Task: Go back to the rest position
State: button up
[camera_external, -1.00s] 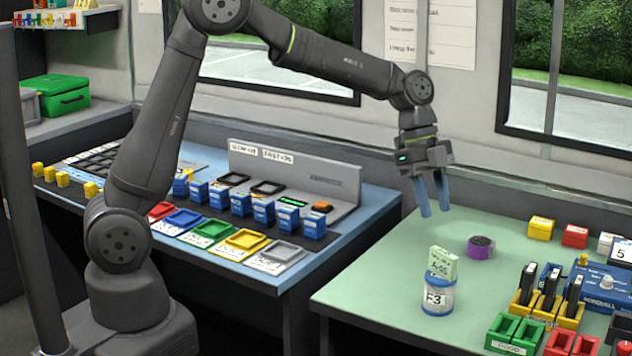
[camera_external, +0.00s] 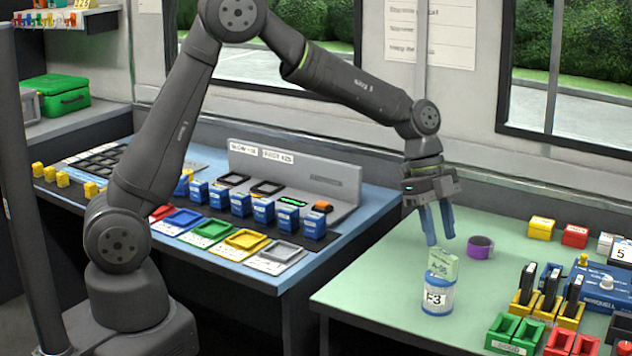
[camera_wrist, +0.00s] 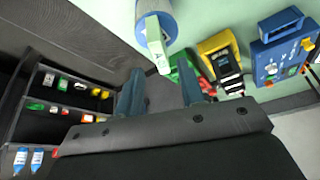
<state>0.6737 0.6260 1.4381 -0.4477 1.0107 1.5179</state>
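My gripper (camera_external: 438,225) is open and empty, its two blue fingers pointing down above the green table (camera_external: 360,285). The fingertips are just above a pale green labelled block (camera_external: 443,265), apart from it as far as I can tell. The block stands in a blue and white can marked F3 (camera_external: 438,296). In the wrist view the gripper fingers (camera_wrist: 165,92) are spread with nothing between them. The block (camera_wrist: 158,48) and the can (camera_wrist: 152,15) lie beyond the fingertips there.
A purple ring (camera_external: 480,247) lies right of the gripper. Yellow holders with black items (camera_external: 545,300), green trays (camera_external: 513,333) and a blue device (camera_external: 597,287) fill the table's right. The blue desk (camera_external: 375,210) with blue blocks and coloured trays stands left.

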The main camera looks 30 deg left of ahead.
aim_at(443, 252)
jog(key=x, duration=0.5)
jog(key=shift+s+f, duration=0.1)
jog(key=shift+f, duration=0.1)
notch_tip(443, 252, up, 2)
jog(key=shift+r, duration=0.9)
